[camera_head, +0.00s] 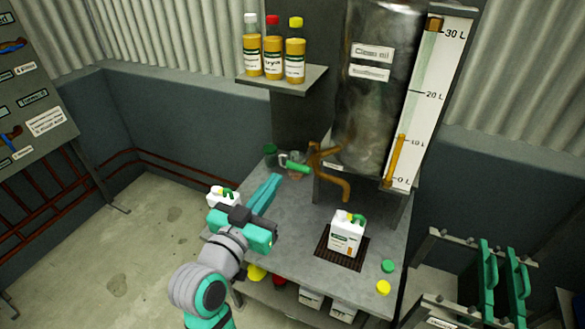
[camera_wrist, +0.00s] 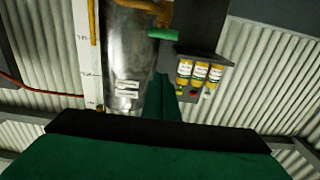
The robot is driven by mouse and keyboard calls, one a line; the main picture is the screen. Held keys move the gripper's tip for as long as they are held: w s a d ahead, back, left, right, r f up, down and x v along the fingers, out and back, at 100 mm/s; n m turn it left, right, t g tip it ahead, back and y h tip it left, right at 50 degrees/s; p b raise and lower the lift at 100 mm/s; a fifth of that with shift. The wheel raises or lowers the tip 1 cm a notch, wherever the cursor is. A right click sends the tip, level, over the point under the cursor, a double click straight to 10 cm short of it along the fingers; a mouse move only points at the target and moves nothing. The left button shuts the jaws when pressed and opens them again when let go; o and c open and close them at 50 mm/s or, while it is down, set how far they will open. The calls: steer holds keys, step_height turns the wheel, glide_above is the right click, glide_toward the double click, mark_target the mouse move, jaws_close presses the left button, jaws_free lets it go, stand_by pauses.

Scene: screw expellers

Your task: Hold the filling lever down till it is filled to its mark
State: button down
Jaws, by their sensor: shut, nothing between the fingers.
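The filling lever has a green handle (camera_head: 297,167) and sits on a brass tap (camera_head: 325,155) at the clean oil tank (camera_head: 370,105). The brass spout (camera_head: 344,186) bends down toward a white jug (camera_head: 346,236) with a green handle, upright on a dark grate (camera_head: 325,252). The jug's fill level and mark cannot be made out. My gripper (camera_head: 275,180) is shut and empty, its tips just left of and below the green handle, seemingly apart. In the wrist view the green handle (camera_wrist: 162,34) shows beyond my shut fingers (camera_wrist: 161,88).
A gauge (camera_head: 396,157) on the tank reads to 30 L. Several jars and a mug (camera_head: 284,158) stand behind the lever. Another white jug (camera_head: 222,197) is beside my arm. Green and yellow caps (camera_head: 388,266) lie front right. Bottles (camera_head: 272,53) stand on a shelf.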

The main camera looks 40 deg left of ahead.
steer(key=w+a+f, duration=0.1)
steer(key=w+f, duration=0.1)
steer(key=w, duration=0.3)
steer(key=w+a+f, duration=0.1)
steer(key=w, duration=0.4)
steer(key=shift+w+a+f, duration=0.3)
steer(key=shift+w+f, duration=0.1)
